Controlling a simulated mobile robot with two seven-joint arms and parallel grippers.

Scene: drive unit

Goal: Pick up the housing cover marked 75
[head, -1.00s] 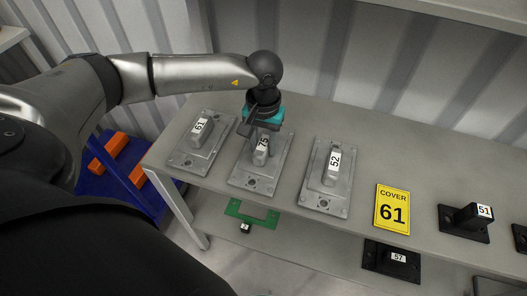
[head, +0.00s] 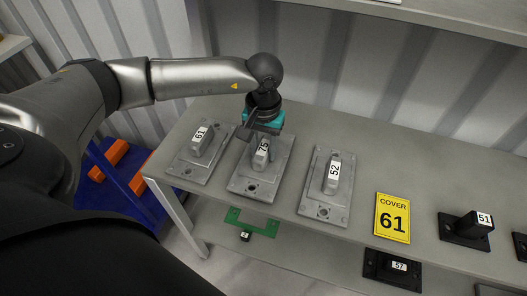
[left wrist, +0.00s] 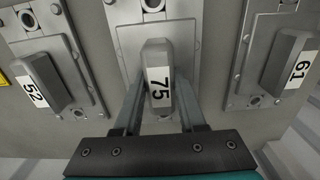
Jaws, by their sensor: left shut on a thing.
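The grey housing cover marked 75 (head: 255,181) is the middle one of three grey covers on the bench, a flat plate with a raised block. In the left wrist view, its block (left wrist: 157,62) with the white label 75 stands between my two fingers. My left gripper (head: 254,150) is shut on this block from above; in the left wrist view, the gripper (left wrist: 160,105) has a finger along each side. I cannot tell whether the plate is clear of the bench. My right gripper is not in view.
Cover 61 (head: 190,163) lies close on the left and cover 52 (head: 321,200) on the right. A yellow sign reading COVER 61 (head: 392,217) and black cover 51 (head: 464,227) are further right. Black cover 57 (head: 390,268) and a green part (head: 250,219) are lower. A grey corrugated wall stands behind.

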